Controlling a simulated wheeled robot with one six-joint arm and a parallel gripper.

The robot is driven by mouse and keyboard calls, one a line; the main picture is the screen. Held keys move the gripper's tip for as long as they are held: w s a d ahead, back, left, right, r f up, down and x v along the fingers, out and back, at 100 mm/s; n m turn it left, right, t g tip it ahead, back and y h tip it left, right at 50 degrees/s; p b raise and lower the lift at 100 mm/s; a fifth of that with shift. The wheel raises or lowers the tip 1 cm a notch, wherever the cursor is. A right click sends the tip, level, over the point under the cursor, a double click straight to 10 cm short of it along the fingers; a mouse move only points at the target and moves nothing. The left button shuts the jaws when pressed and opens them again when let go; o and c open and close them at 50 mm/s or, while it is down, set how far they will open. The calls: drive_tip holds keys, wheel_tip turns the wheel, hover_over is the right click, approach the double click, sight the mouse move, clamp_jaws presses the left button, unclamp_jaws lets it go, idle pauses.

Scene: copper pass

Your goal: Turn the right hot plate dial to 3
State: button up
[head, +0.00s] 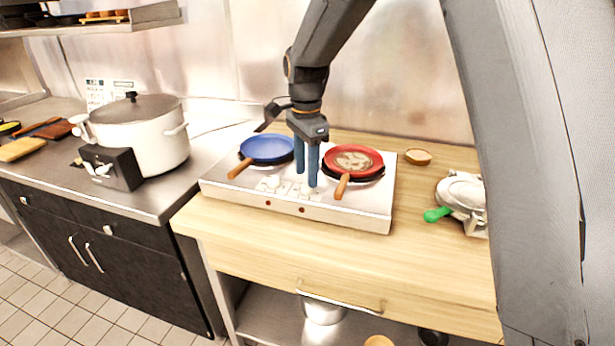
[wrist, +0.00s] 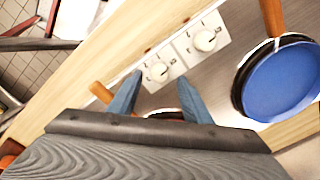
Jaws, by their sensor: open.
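The white double hot plate (head: 345,211) stands on the wooden counter. Its right dial (wrist: 158,70) is a round white knob on a marked plate; in the wrist view it appears left of the left dial (wrist: 205,40). My gripper (head: 307,178) points down over the hot plate's front middle with two blue fingers. In the wrist view my gripper (wrist: 160,79) is open, its fingertips apart on either side of the right dial, with nothing held. I cannot tell whether they touch the knob. The scale numbers are too small to read.
A blue pan (head: 267,149) sits on the left burner and a red pan (head: 352,161) on the right; both handles point forward beside my gripper. A white pot (head: 140,136) stands left. A waffle-iron-like device with a green handle (head: 437,214) is right. The front counter is clear.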

sight(307, 188)
drive_tip(key=shift+d+f+p, duration=0.1)
drive_tip(key=shift+f+p, duration=0.25)
drive_tip(key=shift+f, duration=1.35)
drive_tip(key=c, duration=1.1)
drive_tip(key=shift+o, duration=0.2)
